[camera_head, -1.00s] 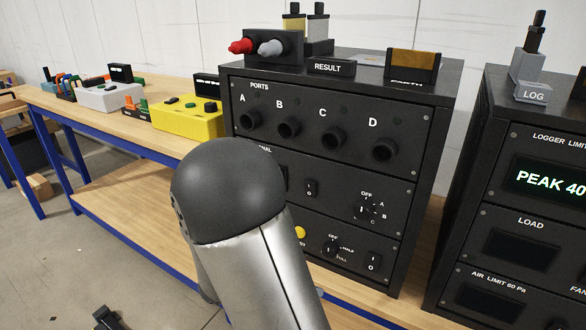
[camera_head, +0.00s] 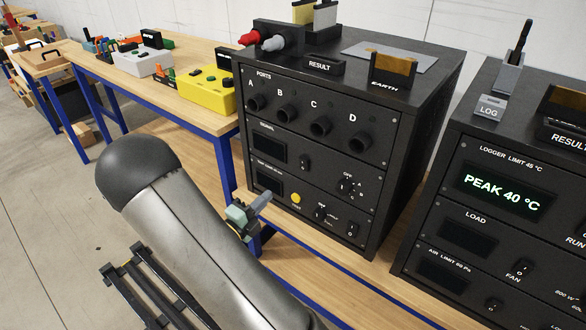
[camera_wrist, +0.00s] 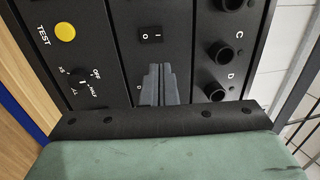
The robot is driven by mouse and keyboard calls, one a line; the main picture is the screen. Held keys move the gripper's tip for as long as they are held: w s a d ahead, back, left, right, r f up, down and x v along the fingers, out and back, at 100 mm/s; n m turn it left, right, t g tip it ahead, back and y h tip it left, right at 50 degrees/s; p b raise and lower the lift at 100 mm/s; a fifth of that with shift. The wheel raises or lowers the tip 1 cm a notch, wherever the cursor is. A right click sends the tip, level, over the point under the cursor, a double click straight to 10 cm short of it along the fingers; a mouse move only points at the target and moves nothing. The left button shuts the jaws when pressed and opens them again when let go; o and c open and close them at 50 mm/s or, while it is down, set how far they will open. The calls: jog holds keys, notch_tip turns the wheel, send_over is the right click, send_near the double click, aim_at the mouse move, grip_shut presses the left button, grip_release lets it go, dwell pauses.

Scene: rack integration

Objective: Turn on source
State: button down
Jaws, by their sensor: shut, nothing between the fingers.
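A black rack unit (camera_head: 405,178) stands on the bench with ports A to D on top, a middle panel labelled SIGNAL and a lower panel. The middle panel has a small black rocker switch (camera_head: 305,162), marked I and O in the wrist view (camera_wrist: 152,35), and a selector dial (camera_head: 347,187). The lower panel has a yellow TEST button (camera_head: 296,198), an OFF/HALF/FULL dial (camera_head: 320,213) and another rocker (camera_head: 352,229). No label reading "source" is legible. My gripper (camera_head: 266,198) is shut and empty before the rack; its fingertips (camera_wrist: 160,67) appear just below the middle rocker.
A second black unit (camera_head: 445,152) labelled LOGGER shows PEAK 40 °C to the right, across a narrow gap. A yellow box (camera_head: 208,92) stands on the bench to the left. Open floor lies at left.

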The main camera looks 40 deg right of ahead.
aim_at(302, 160)
jog(key=p+x, duration=0.1)
jog(key=x, duration=1.3)
jog(key=shift+s, duration=0.1)
